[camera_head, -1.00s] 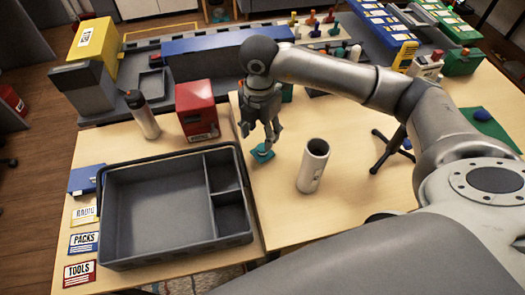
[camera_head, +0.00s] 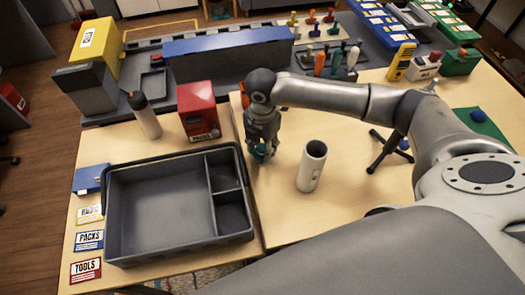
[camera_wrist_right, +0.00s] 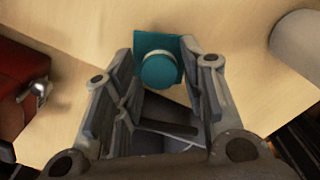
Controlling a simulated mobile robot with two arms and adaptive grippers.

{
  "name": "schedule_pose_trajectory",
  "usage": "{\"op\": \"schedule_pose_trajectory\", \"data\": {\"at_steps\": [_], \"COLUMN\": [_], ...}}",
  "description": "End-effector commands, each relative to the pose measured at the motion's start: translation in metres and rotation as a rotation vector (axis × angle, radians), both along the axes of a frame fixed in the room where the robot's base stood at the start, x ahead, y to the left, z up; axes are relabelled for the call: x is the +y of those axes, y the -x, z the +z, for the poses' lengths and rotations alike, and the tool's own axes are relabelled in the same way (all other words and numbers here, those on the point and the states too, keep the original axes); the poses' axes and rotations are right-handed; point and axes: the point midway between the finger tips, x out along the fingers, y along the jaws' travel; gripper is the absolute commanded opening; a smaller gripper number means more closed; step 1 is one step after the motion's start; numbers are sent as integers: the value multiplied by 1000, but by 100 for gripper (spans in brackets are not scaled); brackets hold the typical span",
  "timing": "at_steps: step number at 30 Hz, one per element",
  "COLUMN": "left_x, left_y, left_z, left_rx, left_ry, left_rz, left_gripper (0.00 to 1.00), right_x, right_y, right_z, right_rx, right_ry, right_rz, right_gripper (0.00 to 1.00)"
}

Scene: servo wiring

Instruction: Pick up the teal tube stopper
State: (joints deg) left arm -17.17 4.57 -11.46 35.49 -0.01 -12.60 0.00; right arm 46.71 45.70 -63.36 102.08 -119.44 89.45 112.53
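The teal tube stopper (camera_wrist_right: 158,70) has a round knob on a square teal base and rests on the light wooden table (camera_wrist_right: 225,25). In the head view the stopper (camera_head: 260,154) shows only partly below my right gripper (camera_head: 262,143), which hides the rest. In the wrist view my right gripper (camera_wrist_right: 166,68) is open, with one finger on each side of the stopper's knob. My left gripper is not in view.
A white tube (camera_head: 312,165) stands upright just right of the gripper. A dark grey divided tray (camera_head: 115,258) lies to the left. A red box (camera_head: 198,111) and a bottle (camera_head: 145,115) stand behind the tray. A dark tripod (camera_head: 390,150) stands further right.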

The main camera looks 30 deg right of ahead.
Motion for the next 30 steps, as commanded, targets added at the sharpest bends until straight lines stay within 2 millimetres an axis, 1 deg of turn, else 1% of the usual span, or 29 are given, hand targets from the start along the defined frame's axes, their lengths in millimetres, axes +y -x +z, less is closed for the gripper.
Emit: {"op": "schedule_pose_trajectory", "data": {"at_steps": [1,5,13,16,19,27,30], "left_x": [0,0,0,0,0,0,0], "left_y": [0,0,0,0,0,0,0], "left_z": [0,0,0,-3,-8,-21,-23], "left_rx": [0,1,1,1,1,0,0], "left_ry": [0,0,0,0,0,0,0], "left_rz": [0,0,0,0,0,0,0], "left_gripper": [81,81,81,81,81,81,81], "right_x": [0,0,0,0,0,0,0], "right_y": [0,0,0,-1,-1,-1,-1], "right_z": [0,0,1,7,21,75,89], "right_rx": [0,0,-1,-2,-4,-5,-3], "right_ry": [0,0,0,0,0,0,0], "right_rz": [0,0,0,-1,0,0,7], "right_gripper": [28,11,10,10,10,10,10]}}
